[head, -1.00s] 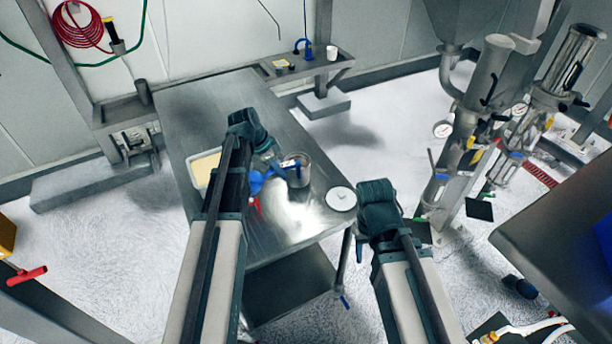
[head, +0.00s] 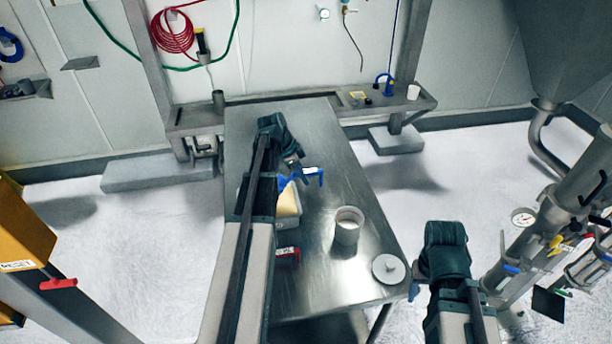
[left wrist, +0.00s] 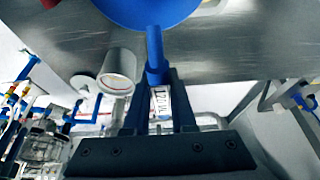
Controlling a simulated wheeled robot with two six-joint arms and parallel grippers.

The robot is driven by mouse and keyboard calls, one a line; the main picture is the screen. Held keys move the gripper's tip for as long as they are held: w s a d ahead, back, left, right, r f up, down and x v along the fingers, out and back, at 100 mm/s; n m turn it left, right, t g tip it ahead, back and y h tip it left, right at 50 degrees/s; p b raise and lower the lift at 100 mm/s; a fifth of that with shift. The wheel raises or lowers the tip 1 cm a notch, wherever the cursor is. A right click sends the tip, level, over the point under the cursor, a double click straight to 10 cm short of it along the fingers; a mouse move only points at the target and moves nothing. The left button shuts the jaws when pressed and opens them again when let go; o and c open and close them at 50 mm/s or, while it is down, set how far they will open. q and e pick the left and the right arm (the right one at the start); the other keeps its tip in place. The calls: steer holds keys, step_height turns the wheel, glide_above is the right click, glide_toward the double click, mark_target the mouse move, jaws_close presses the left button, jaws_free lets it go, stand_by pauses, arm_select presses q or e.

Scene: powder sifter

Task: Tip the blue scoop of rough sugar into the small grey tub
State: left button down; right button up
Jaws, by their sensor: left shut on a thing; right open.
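My left gripper (head: 292,162) is shut on the handle of the blue scoop (head: 312,173), above the steel table. In the left wrist view, the handle stands between the fingers (left wrist: 155,88) and the scoop's round blue bowl (left wrist: 150,8) fills the top edge. The tub also shows in the left wrist view (left wrist: 117,72). My right gripper (head: 418,270) is empty beside the table's right edge.
A tray of cream-coloured material (head: 288,204) lies partly behind my left arm. A red-handled tool (head: 288,252) lies near it. A round white lid (head: 388,268) lies at the table's near right corner. The steel table (head: 310,125) is clear towards the back.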

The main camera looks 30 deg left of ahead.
arm_select(q)
steer(key=shift+f, duration=0.15)
step_height(320, 180, down, 10)
steer(key=b, duration=1)
steer(key=shift+f+b, duration=0.1)
steer(key=shift+b, duration=0.2)
steer(key=shift+w+a, duration=1.5)
steer(key=shift+w, duration=0.3)
step_height(320, 180, up, 8)
steer(key=s+d+p, duration=0.2)
steer(key=p, duration=0.6)
steer(key=shift+s, duration=0.25)
